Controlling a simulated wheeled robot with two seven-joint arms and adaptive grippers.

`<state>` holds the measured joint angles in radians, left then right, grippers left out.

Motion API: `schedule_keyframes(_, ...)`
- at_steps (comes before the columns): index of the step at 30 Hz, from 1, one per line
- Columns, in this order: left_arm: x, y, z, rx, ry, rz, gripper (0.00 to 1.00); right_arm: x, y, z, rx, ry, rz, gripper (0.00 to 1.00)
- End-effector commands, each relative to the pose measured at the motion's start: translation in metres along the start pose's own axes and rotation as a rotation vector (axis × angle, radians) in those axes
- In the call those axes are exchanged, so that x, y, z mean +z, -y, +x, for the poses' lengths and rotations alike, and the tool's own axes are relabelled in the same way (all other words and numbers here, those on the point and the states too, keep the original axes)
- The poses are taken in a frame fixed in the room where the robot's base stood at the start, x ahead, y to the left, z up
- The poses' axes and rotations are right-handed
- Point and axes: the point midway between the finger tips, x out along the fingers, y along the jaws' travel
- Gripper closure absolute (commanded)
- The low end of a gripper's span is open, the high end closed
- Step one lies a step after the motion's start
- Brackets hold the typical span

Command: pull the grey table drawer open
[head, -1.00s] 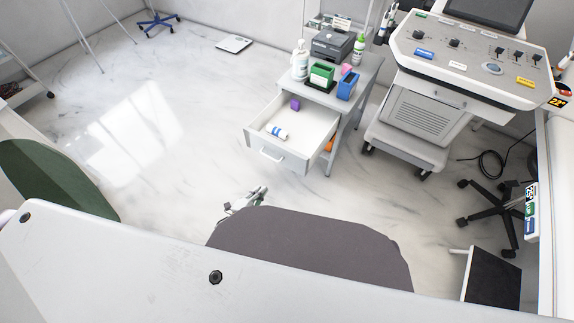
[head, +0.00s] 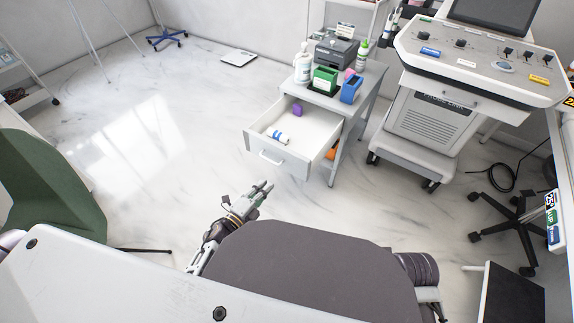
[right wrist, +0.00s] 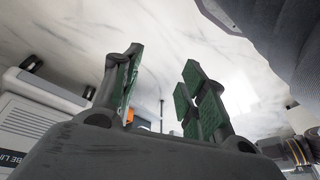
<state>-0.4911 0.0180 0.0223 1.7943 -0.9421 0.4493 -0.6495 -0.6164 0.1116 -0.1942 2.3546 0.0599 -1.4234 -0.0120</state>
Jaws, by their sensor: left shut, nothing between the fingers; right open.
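The grey table (head: 372,78) stands at the upper middle of the head view. Its drawer (head: 277,158) is pulled out toward me, with a white handle (head: 270,157) on its front. A purple block and a white-and-blue tube lie inside the drawer. My left gripper (head: 262,190) is shut and empty, in front of the drawer and apart from the handle. My right gripper (right wrist: 160,92) is open and empty in the right wrist view, its green finger pads apart. In the head view the right gripper is not visible.
A bottle (head: 303,64), a green box (head: 324,79) and a blue holder (head: 351,88) stand on the table top. A wheeled machine (head: 431,118) stands to the right. A green chair (head: 45,185) is at the left. The floor left of the drawer is clear.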

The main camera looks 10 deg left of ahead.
Motion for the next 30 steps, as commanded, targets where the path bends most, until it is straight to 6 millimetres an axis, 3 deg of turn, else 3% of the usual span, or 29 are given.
schedule_keyframes(17,0.0,0.001,0.005,-0.001,0.0,0.002,1.0,0.0,0.0,-0.001,-0.001,-0.003,0.0,0.58)
schedule_keyframes(30,0.0,0.001,0.041,-0.003,-0.001,0.003,1.0,-0.004,0.001,-0.007,-0.004,-0.021,0.0,0.58)
